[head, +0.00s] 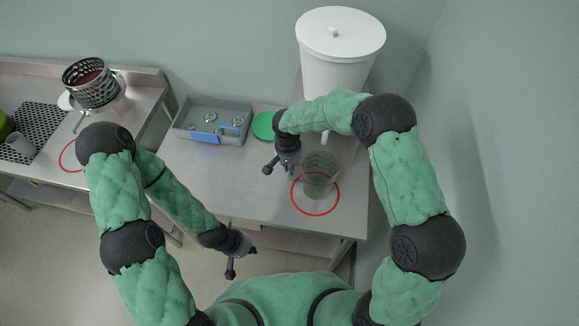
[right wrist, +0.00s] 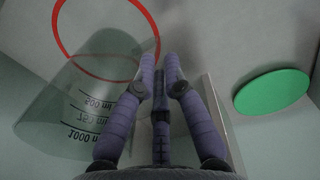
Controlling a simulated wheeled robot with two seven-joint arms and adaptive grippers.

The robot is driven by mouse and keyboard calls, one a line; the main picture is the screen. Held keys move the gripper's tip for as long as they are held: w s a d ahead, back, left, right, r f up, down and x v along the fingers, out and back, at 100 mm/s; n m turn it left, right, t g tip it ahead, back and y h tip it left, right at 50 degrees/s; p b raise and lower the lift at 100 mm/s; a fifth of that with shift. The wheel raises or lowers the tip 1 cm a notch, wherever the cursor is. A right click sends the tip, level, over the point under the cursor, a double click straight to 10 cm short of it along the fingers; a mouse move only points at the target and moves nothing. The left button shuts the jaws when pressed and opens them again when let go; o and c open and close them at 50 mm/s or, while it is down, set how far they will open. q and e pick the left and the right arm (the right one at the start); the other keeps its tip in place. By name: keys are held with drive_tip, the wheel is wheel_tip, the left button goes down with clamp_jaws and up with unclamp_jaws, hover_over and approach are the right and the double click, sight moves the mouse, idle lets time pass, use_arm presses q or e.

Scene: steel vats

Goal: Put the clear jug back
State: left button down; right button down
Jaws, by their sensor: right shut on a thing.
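The clear jug (head: 320,173) is see-through and stands upright within or just over a red ring (head: 299,208) at the right end of the steel table. My right gripper (head: 289,168) is at the jug's left side, shut on it. In the right wrist view my fingers (right wrist: 161,72) are close together beside the jug (right wrist: 88,100), whose dark volume marks show. The exact grip spot is hard to make out, and I cannot tell whether its base touches the table. My left gripper (head: 238,256) hangs in front of the table, apart from everything; its jaws are too small to read.
A white lidded vat (head: 338,65) stands behind the jug. A green disc (head: 263,126) and a grey tray (head: 181,125) with metal parts lie to the left. A second steel table holds a perforated basket (head: 92,86). The middle of the near table is clear.

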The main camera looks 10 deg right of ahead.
drive_tip(key=shift+f, duration=0.1)
drive_tip(key=c, duration=1.3)
unclamp_jaws()
drive_tip(key=shift+r, duration=0.45)
drive_tip(key=r, duration=0.5)
drive_tip(key=r+p, duration=0.1)
drive_tip(key=r, duration=0.5)
drive_tip(key=shift+a+r, duration=0.2)
drive_tip(key=shift+r, duration=0.05)
